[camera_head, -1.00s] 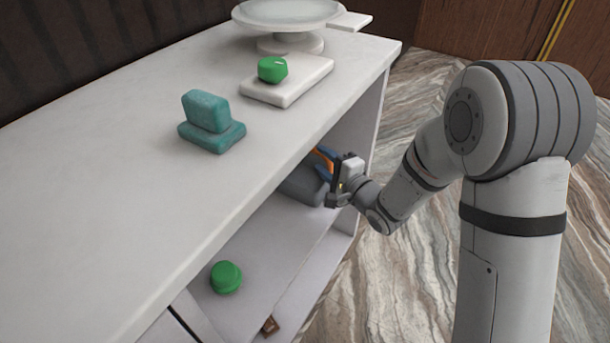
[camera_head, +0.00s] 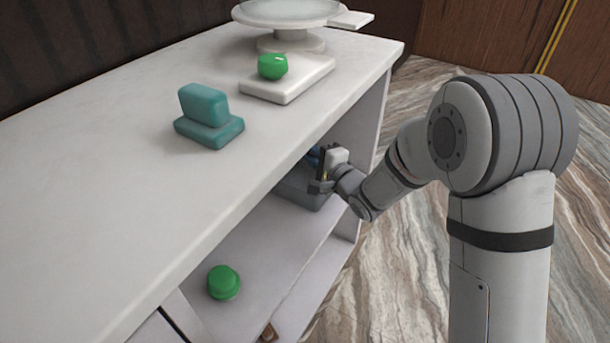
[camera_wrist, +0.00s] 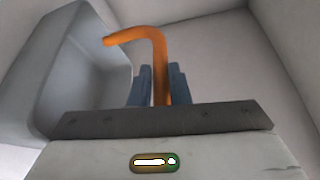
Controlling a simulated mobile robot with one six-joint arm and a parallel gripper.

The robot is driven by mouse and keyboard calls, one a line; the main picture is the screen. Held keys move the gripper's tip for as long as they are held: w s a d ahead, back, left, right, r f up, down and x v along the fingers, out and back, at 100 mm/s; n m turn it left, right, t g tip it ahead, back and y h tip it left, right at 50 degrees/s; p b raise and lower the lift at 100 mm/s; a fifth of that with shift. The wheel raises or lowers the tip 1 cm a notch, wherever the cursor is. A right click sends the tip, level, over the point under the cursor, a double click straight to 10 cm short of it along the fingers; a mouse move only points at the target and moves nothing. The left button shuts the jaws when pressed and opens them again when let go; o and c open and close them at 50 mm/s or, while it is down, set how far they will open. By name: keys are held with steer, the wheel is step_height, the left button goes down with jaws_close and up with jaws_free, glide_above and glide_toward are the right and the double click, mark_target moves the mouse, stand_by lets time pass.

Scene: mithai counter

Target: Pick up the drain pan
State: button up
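The grey pan (camera_head: 302,193), taken here as the drain pan, is on the shelf inside the counter, partly hidden by my gripper and the counter top. In the wrist view the pan (camera_wrist: 25,85) is at the left, its hollow inside showing. An orange bent bar (camera_wrist: 135,35) rises between the two blue fingers of my gripper (camera_wrist: 160,82) and curves left over the pan. I cannot tell whether the bar joins the pan. The fingers sit close against both sides of the bar. In the head view my gripper (camera_head: 318,172) is at the shelf opening beside the pan.
The white counter top (camera_head: 130,130) overhangs the shelf. On it are a teal block object (camera_head: 208,117), a white scale-like slab with a green lump (camera_head: 272,66), and a round dish (camera_head: 290,12). A green round object (camera_head: 223,283) is on the shelf nearer. The marble floor at right is clear.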

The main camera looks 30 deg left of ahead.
jaws_close()
